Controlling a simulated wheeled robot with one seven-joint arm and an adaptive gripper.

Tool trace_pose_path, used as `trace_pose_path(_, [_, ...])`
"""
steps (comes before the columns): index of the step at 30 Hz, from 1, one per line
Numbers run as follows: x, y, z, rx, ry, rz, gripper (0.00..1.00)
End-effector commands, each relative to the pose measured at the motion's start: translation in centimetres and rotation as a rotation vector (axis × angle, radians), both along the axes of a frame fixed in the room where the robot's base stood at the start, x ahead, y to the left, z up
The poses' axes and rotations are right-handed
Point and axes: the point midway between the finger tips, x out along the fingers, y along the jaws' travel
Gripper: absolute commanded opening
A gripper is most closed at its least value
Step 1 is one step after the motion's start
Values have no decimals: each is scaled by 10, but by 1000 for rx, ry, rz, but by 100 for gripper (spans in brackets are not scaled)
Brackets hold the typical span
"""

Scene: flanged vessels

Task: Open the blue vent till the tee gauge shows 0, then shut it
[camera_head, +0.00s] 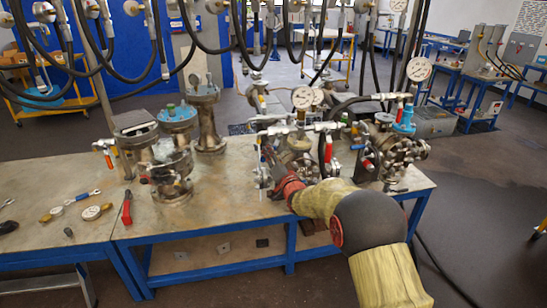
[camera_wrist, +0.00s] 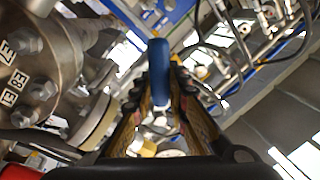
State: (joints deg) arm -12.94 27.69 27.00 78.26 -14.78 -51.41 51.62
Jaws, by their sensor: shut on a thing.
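The blue vent handle (camera_wrist: 158,72) stands edge-on between the two fingers of my gripper (camera_wrist: 160,85) in the wrist view, and the gripper is shut on it. In the head view my gripper (camera_head: 270,162) reaches in from the lower right to the left side of the middle flanged vessel (camera_head: 298,145); the handle is mostly hidden there. Round white gauges stand above the vessels: one (camera_head: 303,97) over the middle vessel and one (camera_head: 419,69) over the right vessel. I cannot tell which is the tee gauge, and their needles are too small to read.
A red-handled valve (camera_head: 328,152) is close right of my gripper. Flanged vessels (camera_head: 207,120) stand to the left, and another vessel (camera_head: 398,150) stands right. Black hoses (camera_head: 230,45) hang above. Tools, including a red one (camera_head: 127,207), lie on the left bench (camera_head: 60,232).

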Motion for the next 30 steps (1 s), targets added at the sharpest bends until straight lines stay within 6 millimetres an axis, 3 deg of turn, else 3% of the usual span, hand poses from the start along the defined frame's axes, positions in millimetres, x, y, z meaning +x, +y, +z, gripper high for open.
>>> trace_pose_path(18, [-6, 19, 28, 549, 157, 1, 0])
trace_pose_path(30, [-6, 20, 43, 774, 223, 0, 0])
